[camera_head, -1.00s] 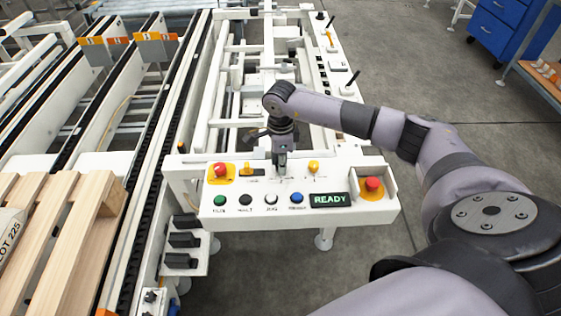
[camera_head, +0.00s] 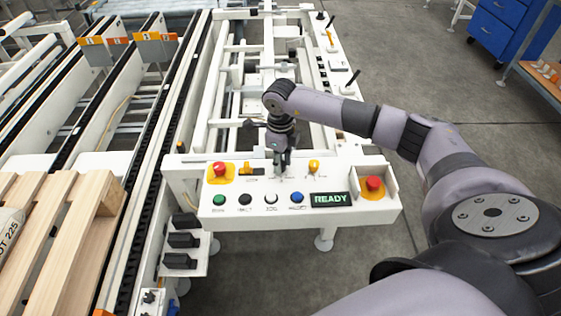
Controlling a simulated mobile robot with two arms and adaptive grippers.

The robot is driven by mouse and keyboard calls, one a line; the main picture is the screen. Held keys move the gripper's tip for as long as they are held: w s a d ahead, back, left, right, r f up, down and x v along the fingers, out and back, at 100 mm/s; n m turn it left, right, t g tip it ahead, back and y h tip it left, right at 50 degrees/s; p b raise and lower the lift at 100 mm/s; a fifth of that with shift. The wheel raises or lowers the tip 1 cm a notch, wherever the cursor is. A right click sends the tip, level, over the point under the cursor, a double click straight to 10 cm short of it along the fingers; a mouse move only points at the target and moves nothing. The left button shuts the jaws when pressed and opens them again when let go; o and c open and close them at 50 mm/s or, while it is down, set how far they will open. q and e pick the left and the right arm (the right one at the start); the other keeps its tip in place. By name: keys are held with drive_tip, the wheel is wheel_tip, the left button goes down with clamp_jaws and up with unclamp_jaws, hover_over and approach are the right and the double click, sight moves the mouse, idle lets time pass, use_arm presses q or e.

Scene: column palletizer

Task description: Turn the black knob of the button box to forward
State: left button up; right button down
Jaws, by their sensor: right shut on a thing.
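The white button box (camera_head: 335,213) stands in the middle of the view. On it are red emergency buttons (camera_head: 219,169) at both ends, orange-yellow knobs (camera_head: 314,166) and a front row of green, black, white and blue buttons. My right gripper (camera_head: 282,171) points down at the middle of the back row, between the two yellow knobs, and is shut on a small part there. The gripper hides that part, so the black knob and its setting cannot be made out. My left gripper is not in view.
A white conveyor frame (camera_head: 232,75) stretches behind the box. A wooden pallet (camera_head: 85,222) with a sack (camera_head: 10,232) lies at the left. Black switches (camera_head: 184,240) sit below the box's left side.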

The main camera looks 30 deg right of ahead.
drive_tip(key=shift+m, duration=1.2)
drive_tip(key=c, duration=1.3)
unclamp_jaws()
wheel_tip(320, 180, up, 12)
